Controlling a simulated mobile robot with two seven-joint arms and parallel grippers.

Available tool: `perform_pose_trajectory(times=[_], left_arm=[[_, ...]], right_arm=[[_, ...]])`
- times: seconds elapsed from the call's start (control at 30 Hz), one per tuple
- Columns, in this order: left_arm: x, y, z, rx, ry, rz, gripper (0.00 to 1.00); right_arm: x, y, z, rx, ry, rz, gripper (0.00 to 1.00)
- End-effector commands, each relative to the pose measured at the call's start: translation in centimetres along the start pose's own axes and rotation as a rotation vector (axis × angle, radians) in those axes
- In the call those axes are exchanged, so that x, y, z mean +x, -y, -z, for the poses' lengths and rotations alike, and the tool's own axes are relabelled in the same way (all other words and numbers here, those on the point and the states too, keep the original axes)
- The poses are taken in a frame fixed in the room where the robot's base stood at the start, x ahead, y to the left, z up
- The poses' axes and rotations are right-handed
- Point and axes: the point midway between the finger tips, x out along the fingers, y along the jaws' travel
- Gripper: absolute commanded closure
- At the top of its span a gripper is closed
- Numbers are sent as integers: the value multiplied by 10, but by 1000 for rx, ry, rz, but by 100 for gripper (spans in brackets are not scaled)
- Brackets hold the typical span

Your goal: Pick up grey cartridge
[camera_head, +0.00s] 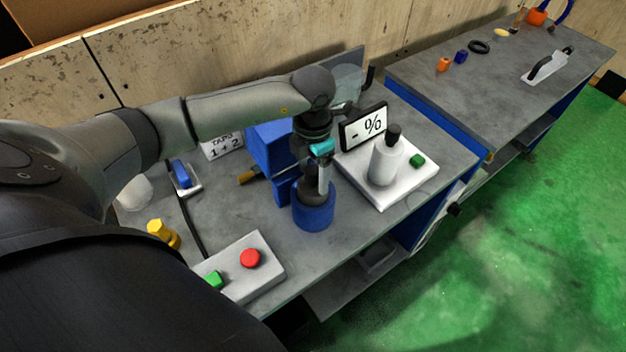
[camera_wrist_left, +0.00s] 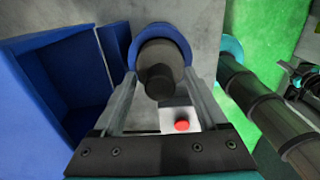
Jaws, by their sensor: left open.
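A dark grey cartridge (camera_head: 311,191) stands upright in a round blue holder (camera_head: 314,215) on the grey table. The left wrist view shows the cartridge (camera_wrist_left: 158,68) from above inside the blue holder (camera_wrist_left: 133,52). My left gripper (camera_head: 323,186) points down over the cartridge, and its fingers partly hide it in the head view. In the left wrist view my left gripper (camera_wrist_left: 163,95) is open, with one finger on each side of the cartridge. Whether the fingers touch it cannot be told. My right gripper is not in view.
A white scale (camera_head: 410,184) with a pale grey bottle (camera_head: 383,164) stands right of the holder. Blue bins (camera_head: 270,147) stand behind it. A control box (camera_head: 262,279) with red and green buttons lies in front. A second table (camera_head: 440,90) stands beyond.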

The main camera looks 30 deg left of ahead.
Motion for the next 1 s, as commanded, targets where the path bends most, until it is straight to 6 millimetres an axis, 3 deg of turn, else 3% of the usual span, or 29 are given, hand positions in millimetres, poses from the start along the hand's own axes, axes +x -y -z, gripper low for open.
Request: perform_pose_trajectory(times=[0.07, 0.7, 1.0], left_arm=[[0, 0, 0, 0, 0, 0, 28], [-1, 0, 0, 0, 1, 0, 100], [-1, 0, 0, -1, 1, 0, 100]], right_arm=[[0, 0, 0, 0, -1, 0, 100], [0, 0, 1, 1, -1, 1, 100], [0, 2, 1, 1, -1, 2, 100]])
